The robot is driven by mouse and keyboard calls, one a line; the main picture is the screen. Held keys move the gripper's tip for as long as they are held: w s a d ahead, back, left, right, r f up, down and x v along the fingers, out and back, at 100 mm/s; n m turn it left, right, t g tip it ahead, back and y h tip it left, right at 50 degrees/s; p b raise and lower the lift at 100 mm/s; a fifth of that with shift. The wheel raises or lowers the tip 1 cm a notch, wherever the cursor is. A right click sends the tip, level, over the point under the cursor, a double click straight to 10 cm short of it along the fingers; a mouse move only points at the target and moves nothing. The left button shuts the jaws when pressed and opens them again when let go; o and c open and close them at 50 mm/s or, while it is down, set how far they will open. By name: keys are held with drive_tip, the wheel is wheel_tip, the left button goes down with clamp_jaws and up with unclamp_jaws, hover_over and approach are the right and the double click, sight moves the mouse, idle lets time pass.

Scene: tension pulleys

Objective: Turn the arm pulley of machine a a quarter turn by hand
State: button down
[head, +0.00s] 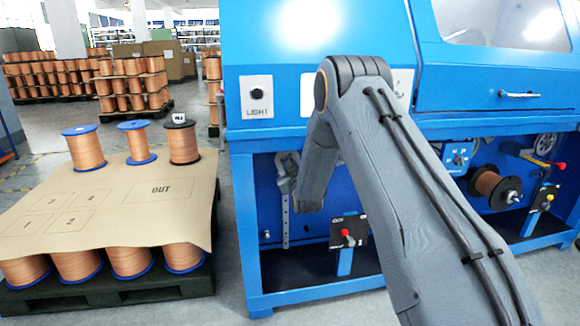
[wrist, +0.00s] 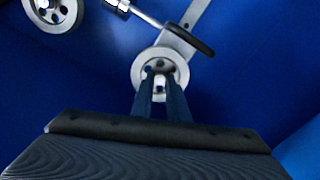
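In the wrist view, a pale grey pulley (wrist: 138,68) with round holes faces me at the end of a flat metal arm (wrist: 194,14). My gripper (wrist: 160,76) is at this pulley, its two dark fingers apart in front of the pulley's middle. A bright piece of the hub shows between them. I cannot tell whether the fingertips touch the pulley. In the head view, the blue machine (head: 290,140) stands ahead; my arm hides the gripper there. I see no legible machine letter.
A second pulley (wrist: 53,12) is at the wrist view's upper left. A rod with a black disc (wrist: 192,40) lies close above the gripper. A red-knobbed switch box (head: 348,233) stands low on the machine. A pallet of copper spools (head: 108,286) is at left; floor shows between.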

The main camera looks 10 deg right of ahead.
drive_tip(key=shift+m, duration=0.4)
drive_tip(key=m+p, duration=0.1)
drive_tip(key=m, duration=0.4)
drive_tip(key=shift+m, duration=0.3)
drive_tip(key=m, duration=0.7)
drive_tip(key=shift+r+p, duration=0.1)
drive_tip(key=shift+p, duration=0.3)
drive_tip(key=m, duration=0.5)
drive_tip(key=shift+m, duration=0.4)
drive_tip(key=m+p, duration=0.1)
drive_tip(key=m, duration=0.4)
drive_tip(key=shift+m, duration=0.4)
drive_tip(key=c, duration=1.7)
unclamp_jaws()
